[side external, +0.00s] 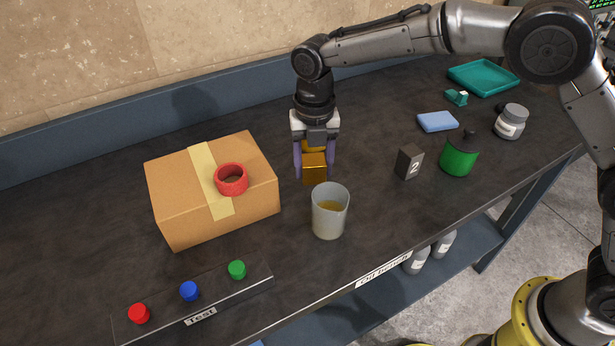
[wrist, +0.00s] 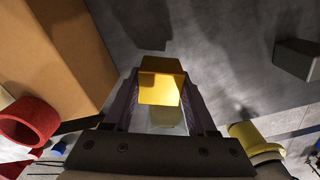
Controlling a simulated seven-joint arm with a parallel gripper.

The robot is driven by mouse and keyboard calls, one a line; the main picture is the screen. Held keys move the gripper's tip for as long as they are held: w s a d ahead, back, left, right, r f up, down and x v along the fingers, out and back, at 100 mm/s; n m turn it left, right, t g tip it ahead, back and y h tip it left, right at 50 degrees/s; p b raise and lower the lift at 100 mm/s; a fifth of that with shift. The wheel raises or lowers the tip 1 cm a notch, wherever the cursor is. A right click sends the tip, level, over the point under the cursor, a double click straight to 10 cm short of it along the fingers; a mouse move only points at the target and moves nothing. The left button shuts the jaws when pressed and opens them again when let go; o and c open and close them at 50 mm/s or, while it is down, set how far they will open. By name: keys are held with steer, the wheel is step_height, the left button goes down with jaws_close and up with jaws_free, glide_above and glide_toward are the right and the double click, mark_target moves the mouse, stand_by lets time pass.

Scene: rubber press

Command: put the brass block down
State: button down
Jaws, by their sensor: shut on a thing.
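The brass block (side external: 314,168) is a golden cube between the fingers of my gripper (side external: 314,172). In the side external view it shows just behind the beaker and right of the cardboard box. In the wrist view the brass block (wrist: 160,88) fills the gap between both fingers of my gripper (wrist: 160,100), which is shut on it. I cannot tell for sure whether the block's underside touches the bench (side external: 370,250) or hangs above it.
A beaker of yellowish liquid (side external: 329,215) stands close in front of the block. A cardboard box (side external: 225,205) with a red ring (side external: 231,178) on top is to the left. A dark block marked 2 (side external: 409,162) and a green container (side external: 459,155) stand to the right.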

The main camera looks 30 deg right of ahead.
mark_target(307, 191)
steer(key=shift+w+a+f, duration=0.3)
steer(key=shift+w+f, duration=0.3)
steer(key=shift+f, duration=0.05)
steer(key=shift+w+f, duration=0.1)
steer(key=shift+f, duration=1.5)
steer(key=shift+f, duration=0.2)
steer(key=shift+c, duration=1)
jaws_free()
step_height(307, 191, up, 12)
steer(key=shift+f, duration=0.2)
steer(key=shift+r, duration=0.35)
